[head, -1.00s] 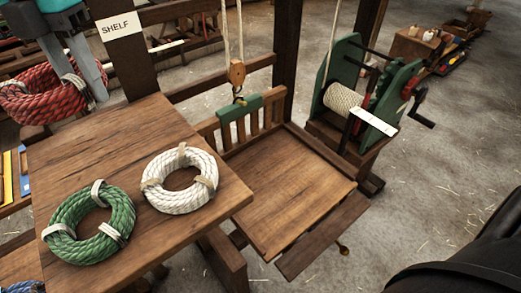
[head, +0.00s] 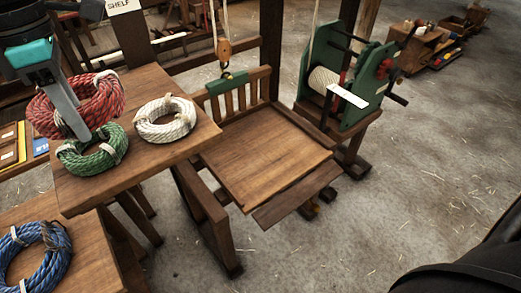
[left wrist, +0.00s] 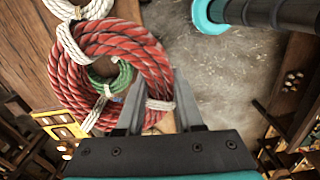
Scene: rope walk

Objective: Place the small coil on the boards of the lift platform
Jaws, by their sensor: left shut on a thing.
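My left gripper (head: 74,122) is shut on a red rope coil (head: 93,101) with white bindings. It holds the coil over the back-left part of a wooden shelf table (head: 135,88); the left wrist view shows the red coil (left wrist: 88,50) at the fingers, near one binding. A green coil (head: 106,157) lies on the table below, partly hidden by a finger. A white coil (head: 165,133) lies to its right. The lift platform (head: 262,160) has bare boards and hangs right of the table. My right gripper is not in view.
A blue coil (head: 62,262) lies on a lower wooden surface at front left. A green-sided winch (head: 358,85) with a white rope drum stands right of the platform. A pulley block (head: 224,47) and ropes hang above the platform's slatted back. Floor at right is open.

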